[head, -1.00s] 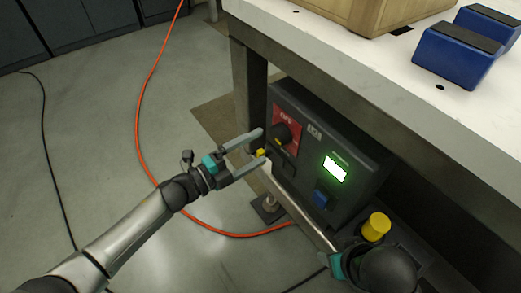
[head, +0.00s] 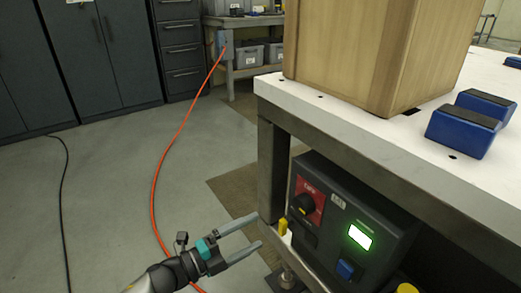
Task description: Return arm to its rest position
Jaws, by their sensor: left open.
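My left gripper (head: 256,230) is open at the lower middle of the head view. Its two grey fingers point right, towards the table leg and the control box. I see nothing between the fingers. A small yellow piece (head: 283,226) shows just beyond the fingertips, by the box's left edge; a gap shows between them. My left arm comes in from the bottom edge, and most of it is out of the frame. My right gripper is not in view.
The dark control box (head: 376,206) has a red plate with a black knob (head: 304,207), a lit green screen (head: 360,237) and a blue button (head: 345,269). It sits under the white tabletop (head: 350,130), which bears a wooden box (head: 365,45) and blue blocks (head: 463,132). An orange cable (head: 165,160) crosses the open floor.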

